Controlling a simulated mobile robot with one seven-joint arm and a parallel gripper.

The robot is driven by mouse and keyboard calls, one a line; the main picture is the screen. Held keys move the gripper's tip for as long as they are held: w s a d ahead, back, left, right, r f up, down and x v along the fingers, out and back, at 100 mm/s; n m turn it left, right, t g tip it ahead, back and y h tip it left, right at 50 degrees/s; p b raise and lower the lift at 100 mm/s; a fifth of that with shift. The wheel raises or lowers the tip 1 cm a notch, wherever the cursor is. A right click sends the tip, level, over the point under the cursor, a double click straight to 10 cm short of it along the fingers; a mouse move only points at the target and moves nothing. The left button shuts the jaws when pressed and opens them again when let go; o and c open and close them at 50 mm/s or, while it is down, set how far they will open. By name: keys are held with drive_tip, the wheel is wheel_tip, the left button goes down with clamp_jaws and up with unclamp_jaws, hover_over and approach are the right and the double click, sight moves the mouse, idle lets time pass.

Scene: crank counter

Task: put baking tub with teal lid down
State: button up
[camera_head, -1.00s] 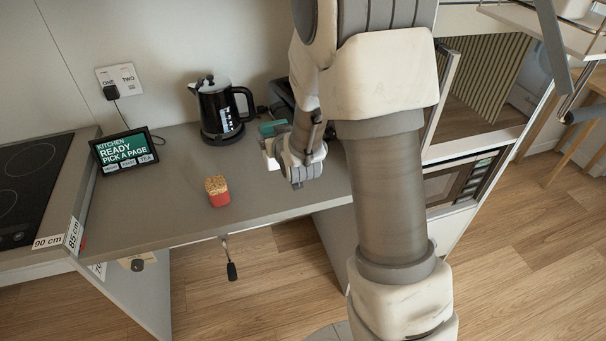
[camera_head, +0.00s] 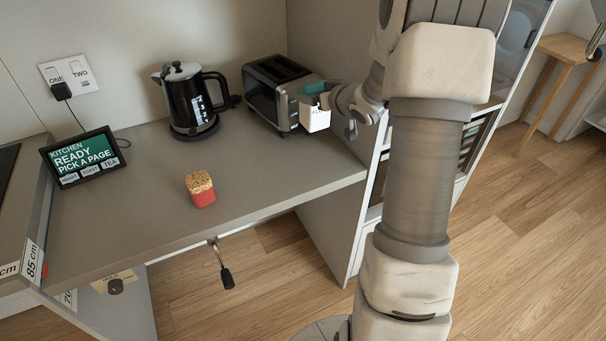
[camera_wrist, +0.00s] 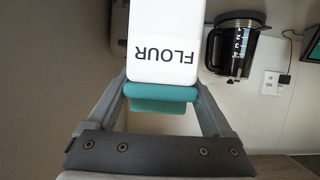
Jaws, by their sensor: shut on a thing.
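The baking tub (camera_head: 316,118) is white with a teal lid (camera_head: 313,88), and in the wrist view its white body (camera_wrist: 162,45) carries the word FLOUR, upside down in that picture. My gripper (camera_head: 328,94) is shut on the tub; in the wrist view its fingers (camera_wrist: 160,92) lie on both sides of the teal lid (camera_wrist: 160,97). The tub is in front of the toaster's right side, near the right end of the grey counter (camera_head: 270,172). I cannot tell whether its base touches the counter.
A black toaster (camera_head: 262,98) stands just left of the tub, and a black kettle (camera_head: 188,105) farther left. A red tub with a crumbly tan top (camera_head: 201,190) sits mid-counter. A tablet (camera_head: 85,157) stands at the left. The counter between the red tub and the right end is clear.

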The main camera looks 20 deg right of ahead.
drive_tip(key=s+d+f+b, duration=0.1)
drive_tip(key=d, duration=0.3)
drive_tip(key=shift+a+f+b, duration=2.45)
drive_tip(key=shift+a+f, duration=3)
drive_tip(key=shift+f, duration=0.1)
drive_tip(key=shift+f, duration=0.25)
drive_tip(key=o, duration=1.5)
drive_tip(key=shift+r, duration=0.1)
drive_tip(key=shift+r, duration=0.1)
drive_tip(key=p+v, duration=0.1)
drive_tip(key=v, duration=1.1)
drive_tip(key=shift+s+a, duration=0.1)
drive_tip(key=shift+a, duration=0.1)
